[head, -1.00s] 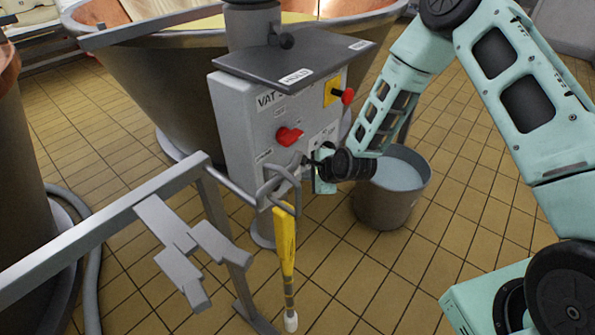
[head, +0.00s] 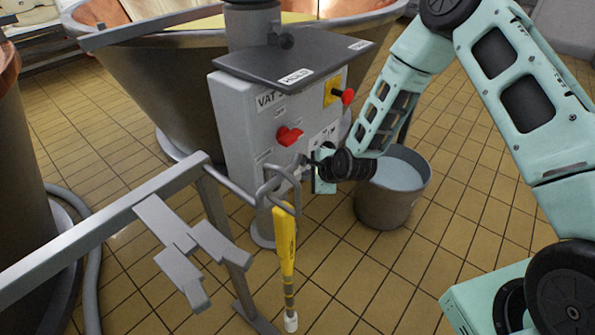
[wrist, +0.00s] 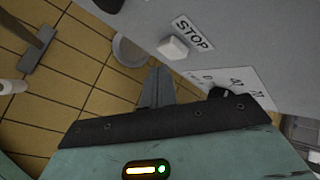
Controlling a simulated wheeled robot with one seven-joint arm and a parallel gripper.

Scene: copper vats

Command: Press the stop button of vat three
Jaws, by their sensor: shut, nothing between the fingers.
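The grey control box (head: 240,125) stands in front of a large vat (head: 155,85). Its label starts with "VAT", but I cannot read the number. In the wrist view, a pale square button (wrist: 172,47) sits beside a "STOP" label (wrist: 193,33) on the grey panel. My gripper (wrist: 157,88) is shut and empty, with its fingertips a little below and left of the button in that view. I see no clear contact. In the head view my gripper (head: 309,161) is at the lower right of the box face, and the stop button cannot be made out there.
A red knob (head: 289,136) and a red button on a yellow plate (head: 347,96) project from the box. A dark knob (wrist: 225,93) is near my fingers. A yellow-handled tool (head: 285,240) hangs by a metal rail (head: 100,220). A bucket (head: 385,207) stands behind my wrist.

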